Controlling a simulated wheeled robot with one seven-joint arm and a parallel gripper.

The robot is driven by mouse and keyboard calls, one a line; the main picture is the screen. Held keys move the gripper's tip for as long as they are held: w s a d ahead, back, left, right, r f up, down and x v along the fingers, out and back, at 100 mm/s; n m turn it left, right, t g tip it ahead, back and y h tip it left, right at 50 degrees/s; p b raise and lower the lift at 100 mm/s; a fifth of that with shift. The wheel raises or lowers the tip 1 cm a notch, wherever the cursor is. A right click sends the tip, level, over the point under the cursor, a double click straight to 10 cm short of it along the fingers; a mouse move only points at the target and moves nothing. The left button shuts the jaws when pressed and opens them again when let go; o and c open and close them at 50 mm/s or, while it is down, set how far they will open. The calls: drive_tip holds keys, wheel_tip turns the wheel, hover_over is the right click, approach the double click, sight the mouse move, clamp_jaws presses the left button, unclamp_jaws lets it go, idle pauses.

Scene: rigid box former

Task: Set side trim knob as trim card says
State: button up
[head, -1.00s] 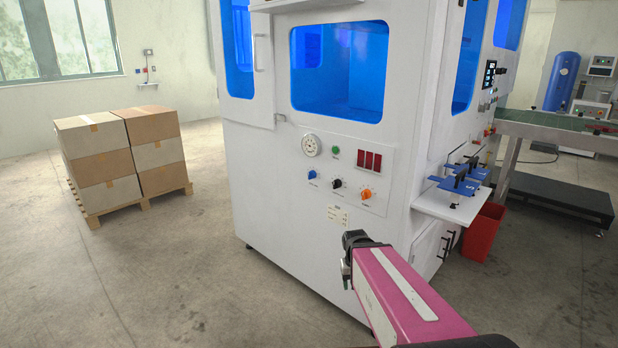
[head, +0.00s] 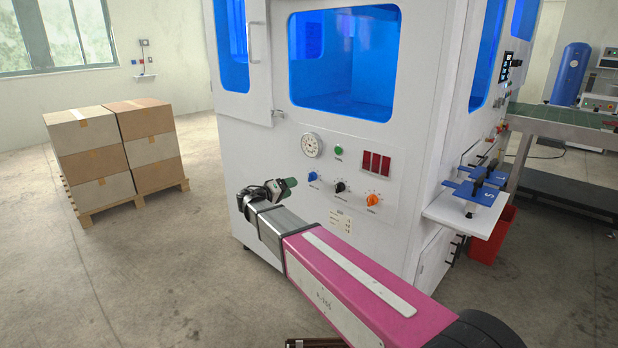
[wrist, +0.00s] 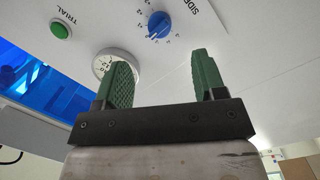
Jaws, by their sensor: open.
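The blue knob (head: 313,176) sits at the left of a row of three knobs on the machine's white front panel. In the wrist view the blue knob (wrist: 159,24) has a printed scale around it and the word "SIDE" beside it. A small printed card (head: 340,220) is below the knobs, its text too small to read. My gripper (head: 288,184) is left of the blue knob in the head view, fingers toward the panel. In the wrist view my gripper (wrist: 164,75) is open and empty, its green fingers apart, with the knob beyond them.
A black knob (head: 339,187) and an orange knob (head: 373,199) are to the right. A round gauge (head: 311,145), a green button (head: 338,150) and red displays (head: 376,163) are above. A shelf (head: 462,214) juts from the machine's right side. Boxes on a pallet (head: 133,200) stand left.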

sight(309, 178)
drive_tip(key=x, duration=1)
drive_tip(key=shift+w+r, duration=0.35)
drive_tip(key=shift+r, duration=0.05)
drive_tip(key=c, duration=0.9)
